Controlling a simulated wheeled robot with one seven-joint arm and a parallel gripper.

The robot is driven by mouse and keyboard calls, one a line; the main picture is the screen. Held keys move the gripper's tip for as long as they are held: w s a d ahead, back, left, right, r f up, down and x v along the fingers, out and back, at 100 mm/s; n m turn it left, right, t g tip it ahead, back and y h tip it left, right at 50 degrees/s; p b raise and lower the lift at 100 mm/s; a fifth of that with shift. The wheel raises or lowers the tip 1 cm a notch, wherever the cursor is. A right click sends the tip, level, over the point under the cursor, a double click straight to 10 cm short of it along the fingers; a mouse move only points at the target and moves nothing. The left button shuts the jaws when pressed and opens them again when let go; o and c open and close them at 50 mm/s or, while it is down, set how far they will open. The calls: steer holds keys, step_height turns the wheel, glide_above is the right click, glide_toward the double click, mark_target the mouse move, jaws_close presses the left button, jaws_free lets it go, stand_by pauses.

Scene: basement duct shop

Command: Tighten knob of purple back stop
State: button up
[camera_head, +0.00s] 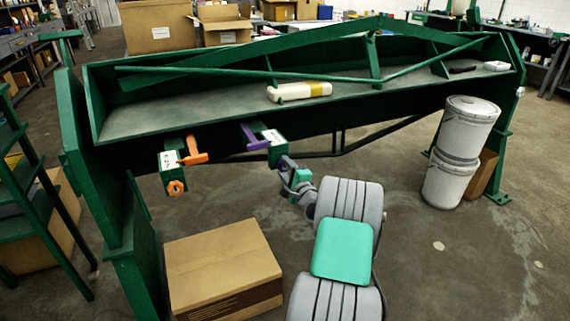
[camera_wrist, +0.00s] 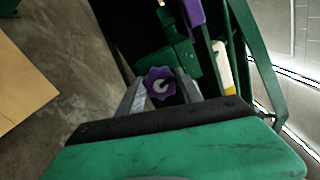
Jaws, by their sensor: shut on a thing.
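The purple back stop (camera_head: 251,138) sits on a green bracket under the front edge of the large green machine. Its purple star knob (camera_wrist: 159,84) shows in the wrist view, between the two grey fingers of my gripper (camera_wrist: 160,92). The fingers are shut on the knob's sides. In the head view my gripper (camera_head: 287,164) reaches up to the bracket from below, and the knob is hidden there. The purple stop arm (camera_wrist: 193,14) also shows at the top of the wrist view.
An orange back stop (camera_head: 194,152) with an orange knob (camera_head: 175,187) hangs to the left. A cardboard box (camera_head: 222,265) stands on the floor left of my arm. White buckets (camera_head: 451,182) stand at the right. A bottle (camera_head: 299,91) lies on the machine's shelf.

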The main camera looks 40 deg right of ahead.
steer(key=shift+m+p, duration=0.9)
steer(key=shift+m, duration=0.7)
steer(key=o, duration=1.3)
steer(key=shift+o, duration=0.2)
steer(key=shift+s, duration=0.1)
steer(key=v, duration=0.7)
steer(key=shift+s+a, duration=0.2)
steer(key=shift+s, duration=0.1)
